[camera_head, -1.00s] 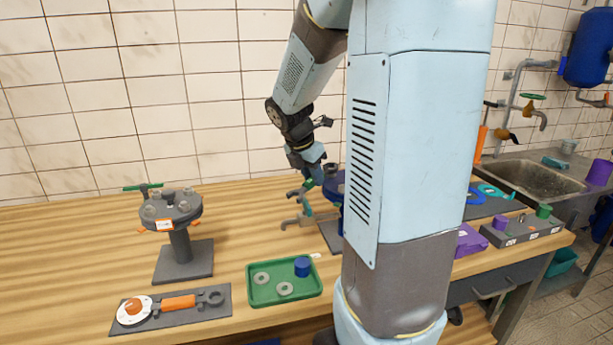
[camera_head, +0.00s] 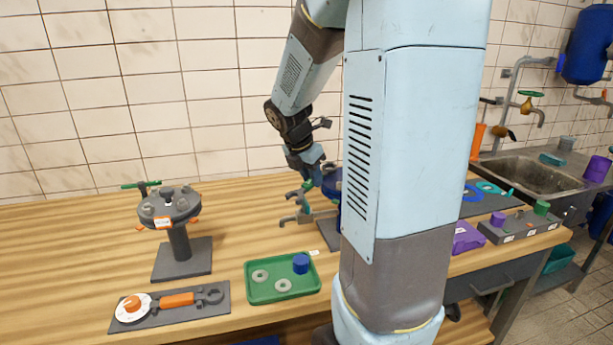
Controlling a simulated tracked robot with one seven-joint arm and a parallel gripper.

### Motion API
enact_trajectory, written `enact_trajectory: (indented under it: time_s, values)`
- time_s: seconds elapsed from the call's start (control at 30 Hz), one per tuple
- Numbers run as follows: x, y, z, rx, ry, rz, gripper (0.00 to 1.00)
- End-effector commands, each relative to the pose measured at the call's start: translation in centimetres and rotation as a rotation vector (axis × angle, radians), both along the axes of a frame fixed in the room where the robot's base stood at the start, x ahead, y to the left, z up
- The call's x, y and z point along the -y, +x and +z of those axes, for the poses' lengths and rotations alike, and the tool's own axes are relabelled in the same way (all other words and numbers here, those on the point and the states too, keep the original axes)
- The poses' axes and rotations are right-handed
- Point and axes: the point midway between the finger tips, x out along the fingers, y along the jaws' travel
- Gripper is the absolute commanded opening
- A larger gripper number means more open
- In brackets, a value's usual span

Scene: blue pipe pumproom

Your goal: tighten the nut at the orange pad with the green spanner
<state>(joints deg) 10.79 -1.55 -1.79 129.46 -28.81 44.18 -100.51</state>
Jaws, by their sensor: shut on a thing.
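My gripper (camera_head: 305,183) is low over the back middle of the bench, small in view and partly hidden by its own wrist. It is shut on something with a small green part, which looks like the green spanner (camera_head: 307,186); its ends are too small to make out. Grey hook-shaped tool ends (camera_head: 291,219) show just below. On the left, a round grey flange on a stand (camera_head: 170,203) carries several nuts or bolts and orange pads (camera_head: 163,223) at its rim. A green bar (camera_head: 140,184) sticks out at its back left. My gripper is well right of this flange, apart from it.
A green tray (camera_head: 256,292) holds grey washers and a blue cap. A dark board (camera_head: 212,312) carries a white dial and an orange-handled wrench. A blue object (camera_head: 331,184) stands beside my gripper, mostly hidden by my arm. Left bench (camera_head: 60,250) is bare.

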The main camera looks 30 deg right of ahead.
Motion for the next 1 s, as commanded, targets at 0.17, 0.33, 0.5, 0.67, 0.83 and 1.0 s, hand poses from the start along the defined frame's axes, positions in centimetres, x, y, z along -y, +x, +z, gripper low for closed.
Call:
enact_trajectory:
  time_s: [0.17, 0.33, 0.5, 0.67, 0.83, 1.0]
  values:
    - [0.0, -0.1, -0.7, -0.006, 0.002, -0.001, 0.00]
    - [0.0, -0.2, -1.0, -0.009, 0.005, -0.002, 0.00]
    - [-0.1, -0.3, -1.1, -0.012, 0.006, -0.003, 0.00]
    - [-0.1, -0.3, -1.0, -0.013, 0.006, -0.004, 0.00]
    - [-0.1, -0.3, -0.5, -0.012, 0.006, -0.004, 0.00]
    - [-0.1, -0.3, 0.0, -0.011, 0.005, -0.003, 0.00]
